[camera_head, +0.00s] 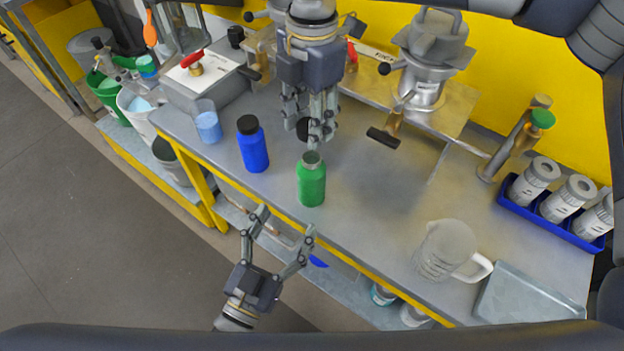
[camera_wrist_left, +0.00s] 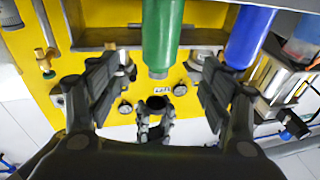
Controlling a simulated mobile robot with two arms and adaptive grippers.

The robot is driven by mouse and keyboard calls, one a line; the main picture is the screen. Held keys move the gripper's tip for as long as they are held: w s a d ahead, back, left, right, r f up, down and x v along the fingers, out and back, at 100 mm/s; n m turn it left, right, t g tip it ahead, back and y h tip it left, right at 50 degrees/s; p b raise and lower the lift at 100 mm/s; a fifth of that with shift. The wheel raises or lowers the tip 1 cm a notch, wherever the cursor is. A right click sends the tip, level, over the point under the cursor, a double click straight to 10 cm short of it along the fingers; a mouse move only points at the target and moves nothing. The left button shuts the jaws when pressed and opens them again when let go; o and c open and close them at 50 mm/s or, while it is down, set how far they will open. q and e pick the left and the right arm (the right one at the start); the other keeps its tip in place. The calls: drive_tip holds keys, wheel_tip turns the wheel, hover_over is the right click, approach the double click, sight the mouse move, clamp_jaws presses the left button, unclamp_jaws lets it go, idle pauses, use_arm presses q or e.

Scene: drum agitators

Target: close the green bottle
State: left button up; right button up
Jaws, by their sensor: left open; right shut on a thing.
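The green bottle (camera_head: 311,183) stands upright near the table's front edge, its narrow neck uncovered. It also shows in the left wrist view (camera_wrist_left: 162,38), between the finger tips' directions. My right gripper (camera_head: 309,127) is above and just behind the bottle, shut on a black cap (camera_head: 303,129). The cap is apart from the neck; it shows in the left wrist view (camera_wrist_left: 157,103) too. My left gripper (camera_head: 284,222) is open and empty, in front of the table edge and short of the green bottle. Its fingers point toward the bottle.
A blue bottle (camera_head: 253,148) with a black cap stands left of the green one. A small blue-filled beaker (camera_head: 208,126) is farther left. A clear jug (camera_head: 448,250) and a metal tray (camera_head: 528,298) are at right. The table (camera_head: 375,215) is clear between the green bottle and jug.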

drive_tip(key=shift+w+d+f, duration=0.1)
drive_tip(key=shift+w, duration=0.05)
use_arm(q)
drive_tip(key=x, duration=1.2)
drive_tip(key=shift+w+d+f, duration=0.1)
drive_tip(key=shift+w, duration=0.1)
drive_tip(key=shift+c, duration=0.3)
drive_tip(key=c, duration=1.6)
use_arm(e)
hover_over(311, 170)
drive_tip(key=w, duration=0.2)
drive_tip(key=shift+s+f, duration=0.2)
drive_tip(key=shift+f, duration=2.3)
drive_tip(key=shift+f, duration=0.9)
drive_tip(key=shift+f, duration=0.55)
